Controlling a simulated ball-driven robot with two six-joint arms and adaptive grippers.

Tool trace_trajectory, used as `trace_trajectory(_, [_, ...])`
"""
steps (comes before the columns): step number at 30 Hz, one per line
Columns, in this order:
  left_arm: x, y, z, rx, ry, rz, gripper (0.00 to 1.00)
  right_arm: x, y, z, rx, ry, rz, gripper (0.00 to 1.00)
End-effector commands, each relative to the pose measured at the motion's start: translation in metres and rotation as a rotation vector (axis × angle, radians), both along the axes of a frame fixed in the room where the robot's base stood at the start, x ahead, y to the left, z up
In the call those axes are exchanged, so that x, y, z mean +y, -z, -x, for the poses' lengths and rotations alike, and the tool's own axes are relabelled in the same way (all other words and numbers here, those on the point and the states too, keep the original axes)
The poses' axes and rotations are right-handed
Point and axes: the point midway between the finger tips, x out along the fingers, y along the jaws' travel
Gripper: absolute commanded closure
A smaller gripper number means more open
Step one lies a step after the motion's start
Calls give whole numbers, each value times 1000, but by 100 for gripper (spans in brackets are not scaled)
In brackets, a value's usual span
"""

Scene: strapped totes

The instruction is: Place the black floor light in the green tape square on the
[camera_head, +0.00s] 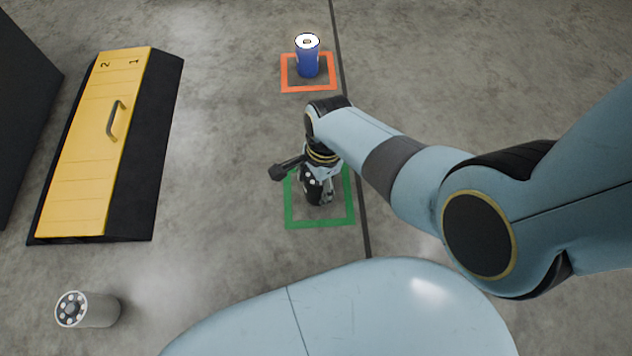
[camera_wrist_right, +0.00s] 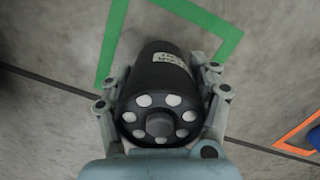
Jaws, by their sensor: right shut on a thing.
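The black floor light is a dark cylinder with a ring of pale lamps on its end. In the right wrist view the black floor light (camera_wrist_right: 160,85) is between the fingers of my right gripper (camera_wrist_right: 162,95), which is shut on it. In the head view my right gripper (camera_head: 317,188) is over the green tape square (camera_head: 320,223), and the light is mostly hidden by the gripper. The green tape also shows in the right wrist view (camera_wrist_right: 222,30). I cannot tell whether the light touches the floor. My left gripper is not in view.
An orange tape square (camera_head: 310,87) holds a blue can (camera_head: 308,62) at the back. A yellow-and-black ramp (camera_head: 85,150) with a handle lies at the left. A grey floor light (camera_head: 90,310) lies at the front left. Floor between ramp and squares is clear.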

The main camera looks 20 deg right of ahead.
Motion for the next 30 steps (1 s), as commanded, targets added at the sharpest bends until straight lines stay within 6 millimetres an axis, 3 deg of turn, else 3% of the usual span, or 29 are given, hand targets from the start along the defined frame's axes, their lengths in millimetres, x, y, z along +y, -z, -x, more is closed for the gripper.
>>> trace_trajectory(13, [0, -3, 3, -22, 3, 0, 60, 0, 3, -2, -3, 0, -1, 97])
trace_trajectory(14, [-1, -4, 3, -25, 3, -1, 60, 0, 3, -1, -1, 0, 0, 36])
trace_trajectory(15, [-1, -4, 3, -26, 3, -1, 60, 0, 3, -1, -2, 0, 0, 30])
trace_trajectory(19, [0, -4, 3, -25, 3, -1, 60, 0, 3, -1, -1, 0, 0, 13])
trace_trajectory(30, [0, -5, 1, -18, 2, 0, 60, 0, -2, -1, -2, 0, 0, 13])
